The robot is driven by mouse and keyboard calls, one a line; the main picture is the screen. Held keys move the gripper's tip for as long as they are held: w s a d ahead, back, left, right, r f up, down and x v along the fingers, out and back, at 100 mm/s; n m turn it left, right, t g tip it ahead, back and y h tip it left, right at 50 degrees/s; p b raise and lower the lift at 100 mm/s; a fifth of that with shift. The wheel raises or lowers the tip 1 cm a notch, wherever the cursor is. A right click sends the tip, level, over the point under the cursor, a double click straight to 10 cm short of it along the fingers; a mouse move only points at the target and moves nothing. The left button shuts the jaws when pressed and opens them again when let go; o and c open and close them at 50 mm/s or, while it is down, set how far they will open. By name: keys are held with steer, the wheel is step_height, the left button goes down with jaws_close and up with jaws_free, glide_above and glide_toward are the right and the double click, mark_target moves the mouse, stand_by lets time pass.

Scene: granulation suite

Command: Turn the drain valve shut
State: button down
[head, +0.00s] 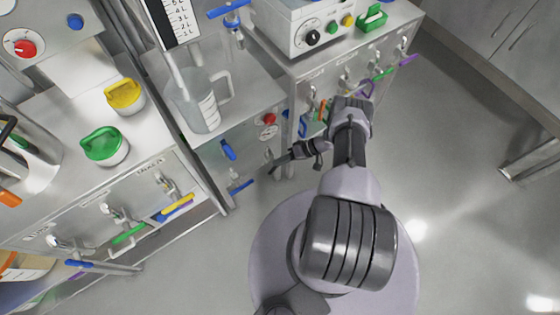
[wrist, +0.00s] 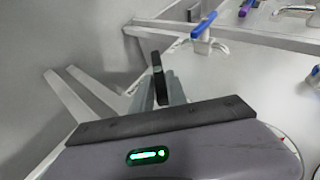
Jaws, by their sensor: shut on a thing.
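My gripper (head: 291,156) reaches left to the front of the middle cabinet, low beside its right corner. It is shut on a slim dark lever (head: 278,164), which I take to be the drain valve's handle. The lever slants down to the left, and a small pale valve body (head: 268,154) shows just above it. In the wrist view a black bar (wrist: 159,80) stands upright at the jaws, with grey metal (wrist: 175,87) right behind it. The contact itself is partly hidden, and I cannot tell the valve's exact angle.
A blue-handled valve (head: 240,187) stands left of my gripper, apart from it; blue handles also show in the wrist view (wrist: 204,25). A red knob (head: 268,118) is above. Several coloured valve handles line the right cabinet, close to my arm.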

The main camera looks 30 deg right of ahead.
steer(key=shift+w+d+y, duration=0.15)
steer(key=shift+y, duration=0.35)
steer(key=c, duration=1.3)
jaws_free()
steer(key=v, duration=1.7)
steer(key=shift+s+d+p, duration=0.15)
steer(key=shift+s+p, duration=0.15)
steer(key=shift+c, duration=0.3)
